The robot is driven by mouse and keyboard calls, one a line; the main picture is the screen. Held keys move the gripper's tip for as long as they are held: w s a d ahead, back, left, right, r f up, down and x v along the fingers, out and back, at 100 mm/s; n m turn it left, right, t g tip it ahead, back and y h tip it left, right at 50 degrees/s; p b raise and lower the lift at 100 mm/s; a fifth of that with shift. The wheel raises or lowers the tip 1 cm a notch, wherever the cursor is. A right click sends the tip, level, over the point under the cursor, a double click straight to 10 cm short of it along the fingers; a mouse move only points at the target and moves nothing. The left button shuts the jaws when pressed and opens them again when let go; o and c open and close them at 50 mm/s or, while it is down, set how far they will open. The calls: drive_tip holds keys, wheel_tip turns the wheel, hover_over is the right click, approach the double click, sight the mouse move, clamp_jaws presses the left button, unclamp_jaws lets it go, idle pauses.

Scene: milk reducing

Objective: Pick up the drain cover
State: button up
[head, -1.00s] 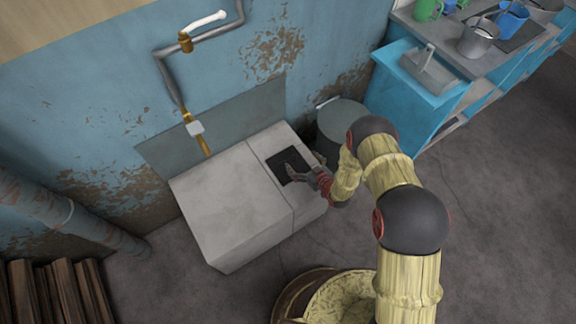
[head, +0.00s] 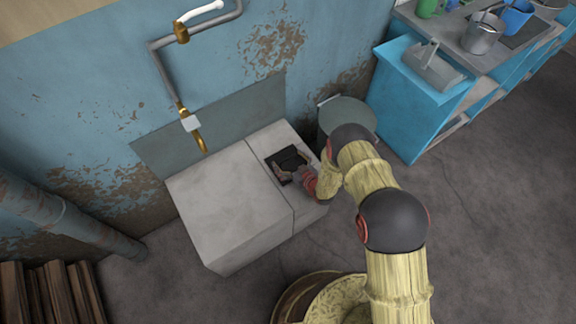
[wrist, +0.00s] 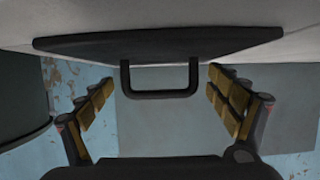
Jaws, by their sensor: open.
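The drain cover (head: 283,160) is a flat black plate on top of the pale block, to the right in the head view. In the wrist view the cover (wrist: 160,42) spans the upper part of the picture, and its black U-shaped handle (wrist: 160,95) juts from it. My gripper (wrist: 160,82) is open, with one finger on each side of the handle and clear gaps between. In the head view my gripper (head: 289,172) is over the cover and partly hides it.
The pale block (head: 220,205) stands against a peeling blue wall. A brass tap (head: 198,138) hangs over its left part. A grey lidded bin (head: 349,116) stands close to its right, near my arm. A blue counter (head: 400,105) is farther right.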

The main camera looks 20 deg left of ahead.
drive_tip(key=shift+r, duration=0.1)
drive_tip(key=c, duration=1.7)
